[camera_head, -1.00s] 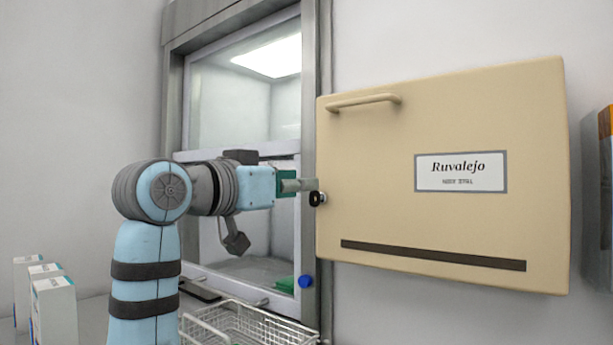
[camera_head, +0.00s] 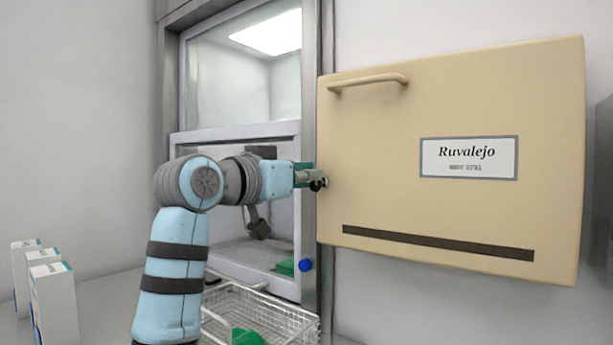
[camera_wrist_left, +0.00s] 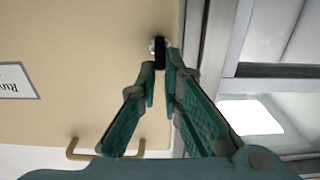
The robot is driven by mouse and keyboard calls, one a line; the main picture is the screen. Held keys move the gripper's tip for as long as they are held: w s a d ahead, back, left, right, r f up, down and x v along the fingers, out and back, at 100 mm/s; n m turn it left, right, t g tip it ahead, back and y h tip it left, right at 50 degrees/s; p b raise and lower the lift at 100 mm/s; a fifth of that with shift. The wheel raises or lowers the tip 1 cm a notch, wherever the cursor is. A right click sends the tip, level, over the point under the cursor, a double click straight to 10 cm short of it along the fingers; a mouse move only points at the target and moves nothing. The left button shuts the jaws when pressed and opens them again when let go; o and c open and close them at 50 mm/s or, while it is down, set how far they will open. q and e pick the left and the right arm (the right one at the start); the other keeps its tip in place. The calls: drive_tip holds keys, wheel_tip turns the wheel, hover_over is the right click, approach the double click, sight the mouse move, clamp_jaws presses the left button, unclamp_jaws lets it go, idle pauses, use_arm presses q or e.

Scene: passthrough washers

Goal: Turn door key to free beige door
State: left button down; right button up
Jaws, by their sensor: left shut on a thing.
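The beige door (camera_head: 400,130) carries a white "Ruvalejo" label (camera_head: 468,158), a bar handle near its upper left corner and a dark slot along its lower part. The door key (camera_head: 319,184) sits at the door's left edge and is small and dark. My left gripper (camera_head: 313,178) is at the key. In the left wrist view the green fingers (camera_wrist_left: 160,72) are shut on the black key (camera_wrist_left: 160,50), with its round metal lock behind it. The fingertips partly hide the key. My right gripper is not in view.
A framed glass hatch (camera_head: 240,120) stands left of the door, with a blue knob (camera_head: 305,265) on its frame. A wire basket (camera_head: 270,315) with a green item (camera_head: 248,337) is below. White boxes (camera_head: 52,300) stand at the lower left.

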use_arm(q)
drive_tip(key=shift+f, duration=0.1)
drive_tip(key=shift+w+a+f+n+p, duration=0.2)
drive_tip(key=shift+n+p, duration=1.15)
drive_tip(key=shift+n, duration=1.65)
drive_tip(key=shift+w+a+f+n+p, duration=0.2)
drive_tip(key=shift+n+p, duration=1.2)
drive_tip(key=shift+n, duration=1.6)
drive_tip(key=shift+w+a+f+n+p, duration=0.25)
drive_tip(key=shift+n+p, duration=1.1)
drive_tip(key=shift+n, duration=1.65)
drive_tip(key=shift+s+d, duration=0.1)
drive_tip(key=shift+s, duration=0.1)
drive_tip(key=c, duration=1.9)
unclamp_jaws()
drive_tip(key=shift+o, duration=0.9)
drive_tip(key=shift+w+d, duration=0.15)
drive_tip(key=shift+d, duration=0.15)
drive_tip(key=shift+a, duration=0.1)
